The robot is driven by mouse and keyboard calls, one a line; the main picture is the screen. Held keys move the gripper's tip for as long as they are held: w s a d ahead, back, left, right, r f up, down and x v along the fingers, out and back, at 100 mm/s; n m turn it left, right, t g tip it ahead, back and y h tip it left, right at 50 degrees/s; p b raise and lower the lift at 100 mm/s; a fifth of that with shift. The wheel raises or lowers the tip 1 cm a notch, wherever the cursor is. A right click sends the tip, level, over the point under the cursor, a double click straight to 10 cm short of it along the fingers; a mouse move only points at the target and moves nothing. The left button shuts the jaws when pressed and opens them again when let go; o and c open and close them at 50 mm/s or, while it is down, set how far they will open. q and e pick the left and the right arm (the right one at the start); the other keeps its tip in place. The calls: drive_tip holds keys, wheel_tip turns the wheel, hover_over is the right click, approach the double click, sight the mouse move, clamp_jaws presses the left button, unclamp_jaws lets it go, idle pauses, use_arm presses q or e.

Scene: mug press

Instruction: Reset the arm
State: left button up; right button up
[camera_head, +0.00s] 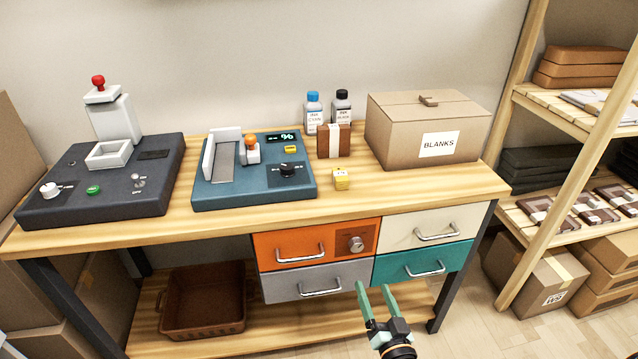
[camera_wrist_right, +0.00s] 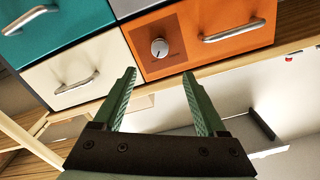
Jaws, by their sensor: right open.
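My right gripper (camera_head: 374,296) is open and empty in the head view, in front of the drawers at the lower middle. In the right wrist view its two green fingers (camera_wrist_right: 158,75) are spread apart with nothing between them. The orange drawer (camera_head: 285,237) with a round knob (camera_head: 356,244) and the cream drawer (camera_head: 400,232) lie beyond the fingertips. The gripper appears apart from the drawer fronts. My left gripper is not in view.
A wooden workbench (camera_head: 350,196) carries a dark press machine (camera_head: 160,190), a blue machine (camera_head: 215,195), two ink bottles, a small yellow block (camera_head: 341,180) and a BLANKS box (camera_head: 400,141). A brown basket (camera_head: 203,306) sits on the lower shelf. Loaded shelves stand at right.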

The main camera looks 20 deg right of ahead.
drive_tip(key=s+a+f+n+g+y, duration=0.3)
drive_tip(key=s+a+n+g+y, duration=0.15)
drive_tip(key=s+a, duration=0.35)
drive_tip(key=s+a+f+n+g+y, duration=0.35)
drive_tip(key=s+a+n, duration=0.25)
drive_tip(key=a, duration=0.4)
use_arm(q)
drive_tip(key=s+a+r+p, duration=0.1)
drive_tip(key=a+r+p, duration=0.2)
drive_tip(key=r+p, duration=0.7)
drive_tip(key=p, duration=0.4)
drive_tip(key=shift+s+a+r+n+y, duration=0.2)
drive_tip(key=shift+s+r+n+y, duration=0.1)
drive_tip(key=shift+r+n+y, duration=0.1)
use_arm(e)
drive_tip(key=d+r+h, duration=0.1)
drive_tip(key=d+r, duration=0.2)
drive_tip(key=r, duration=0.7)
drive_tip(key=shift+s+d+r+m, duration=0.25)
drive_tip(key=shift+s+r+m, duration=0.05)
drive_tip(key=shift+s+m, duration=0.15)
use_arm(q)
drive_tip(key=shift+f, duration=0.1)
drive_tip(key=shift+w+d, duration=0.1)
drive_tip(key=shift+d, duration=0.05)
use_arm(e)
drive_tip(key=shift+c, duration=0.3)
